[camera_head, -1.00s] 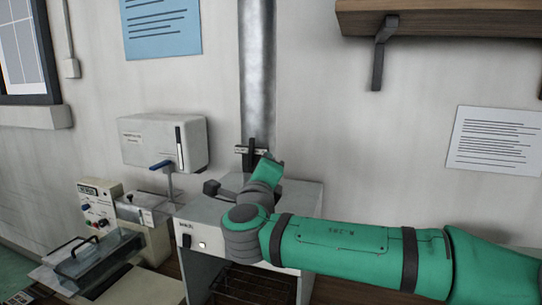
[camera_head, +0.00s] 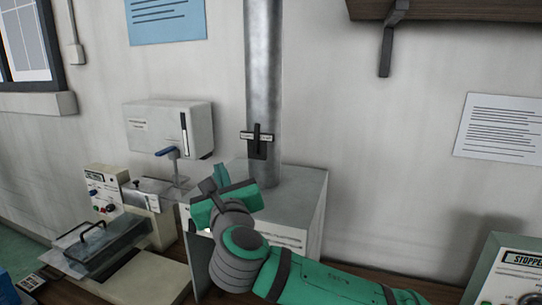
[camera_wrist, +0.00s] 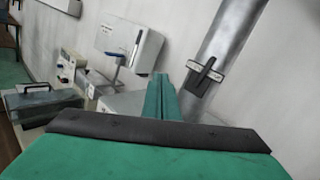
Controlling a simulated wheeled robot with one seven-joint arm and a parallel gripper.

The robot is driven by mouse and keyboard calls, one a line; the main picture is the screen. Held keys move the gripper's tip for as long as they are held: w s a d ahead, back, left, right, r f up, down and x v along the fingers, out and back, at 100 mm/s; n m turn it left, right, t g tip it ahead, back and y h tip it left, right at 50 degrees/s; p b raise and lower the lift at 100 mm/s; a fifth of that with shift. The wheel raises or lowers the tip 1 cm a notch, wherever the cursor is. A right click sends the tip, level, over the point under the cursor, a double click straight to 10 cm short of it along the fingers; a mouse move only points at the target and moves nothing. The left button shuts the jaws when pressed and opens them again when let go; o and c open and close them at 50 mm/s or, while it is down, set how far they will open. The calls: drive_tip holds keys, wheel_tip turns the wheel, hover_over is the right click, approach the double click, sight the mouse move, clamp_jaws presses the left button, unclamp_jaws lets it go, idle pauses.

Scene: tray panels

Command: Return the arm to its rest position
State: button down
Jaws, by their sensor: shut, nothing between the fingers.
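My green and grey arm (camera_head: 330,285) reaches in from the bottom right in the head view. It bends at a grey joint near the bottom middle. My gripper (camera_head: 218,178) is in front of the white box unit with the metal duct, near its left side. In the wrist view the two green fingers (camera_wrist: 161,92) lie together, shut with nothing between them. They point toward the wall. Parts of the box front are hidden behind my arm.
A metal duct (camera_head: 263,85) with a black damper handle (camera_head: 259,142) rises from the white box unit (camera_head: 305,195). A wall dispenser (camera_head: 165,128) with a blue lever and a lidded tray device (camera_head: 95,245) are at left. A panel marked "STOPPER" (camera_head: 520,262) is at lower right.

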drive_tip(key=s+a+f+m+y, duration=0.3)
drive_tip(key=s+a+m+y, duration=0.15)
drive_tip(key=m, duration=0.55)
drive_tip(key=s+d+f+m+t+h, duration=0.1)
drive_tip(key=s+d+f+m+h, duration=0.3)
drive_tip(key=f+m, duration=0.6)
drive_tip(key=s+d+f+m+h, duration=0.1)
drive_tip(key=s+f+m+h, duration=0.1)
drive_tip(key=s+f+m, duration=0.7)
drive_tip(key=s+d+f+m+t+h, duration=0.1)
drive_tip(key=s+d+f+m+h, duration=0.15)
drive_tip(key=f+m, duration=0.75)
drive_tip(key=s+d+f+m+g, duration=0.1)
drive_tip(key=s+d+f, duration=0.1)
drive_tip(key=s+f, duration=0.3)
drive_tip(key=s+d+f+m+g, duration=0.1)
drive_tip(key=s+f, duration=0.5)
drive_tip(key=s, duration=0.8)
drive_tip(key=s+d+f+m+g+h, duration=0.1)
drive_tip(key=s+d+f+g, duration=0.1)
drive_tip(key=s+d+f, duration=0.3)
drive_tip(key=s+f, duration=0.1)
drive_tip(key=s, duration=0.3)
drive_tip(key=shift+s+d+g, duration=0.2)
drive_tip(key=shift+d+g, duration=0.05)
drive_tip(key=shift+g, duration=0.15)
